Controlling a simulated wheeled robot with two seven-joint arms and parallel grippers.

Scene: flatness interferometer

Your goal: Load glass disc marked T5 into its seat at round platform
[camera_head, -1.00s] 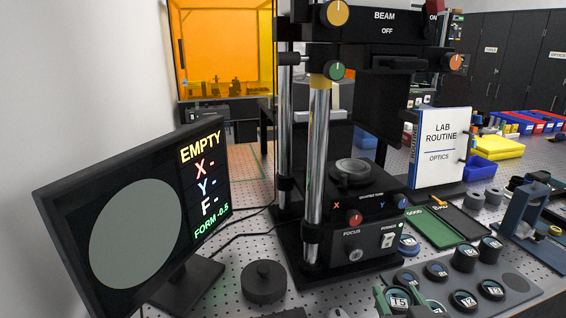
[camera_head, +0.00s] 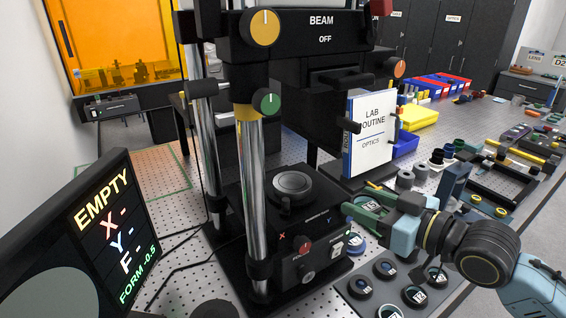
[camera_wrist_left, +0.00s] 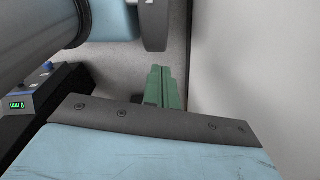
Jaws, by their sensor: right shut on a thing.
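My right gripper (camera_head: 362,208) has green fingers and is shut on the glass disc marked T5 (camera_head: 371,205), a dark-rimmed disc with a light label. It holds the disc above the bench, right of the instrument's front. The round platform (camera_head: 292,187) is on the black instrument base, left of and beyond the gripper, apart from the disc. Its top looks bare. My left gripper is out of the head view. In the left wrist view its green fingers (camera_wrist_left: 163,88) lie side by side, with nothing seen between them.
Chrome columns (camera_head: 255,190) stand left of the platform and the beam head (camera_head: 315,40) hangs above. Other discs sit in a grey tray (camera_head: 395,297) below the gripper. A monitor (camera_head: 105,225) reads EMPTY. A LAB ROUTINE binder (camera_head: 368,138) stands behind the gripper.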

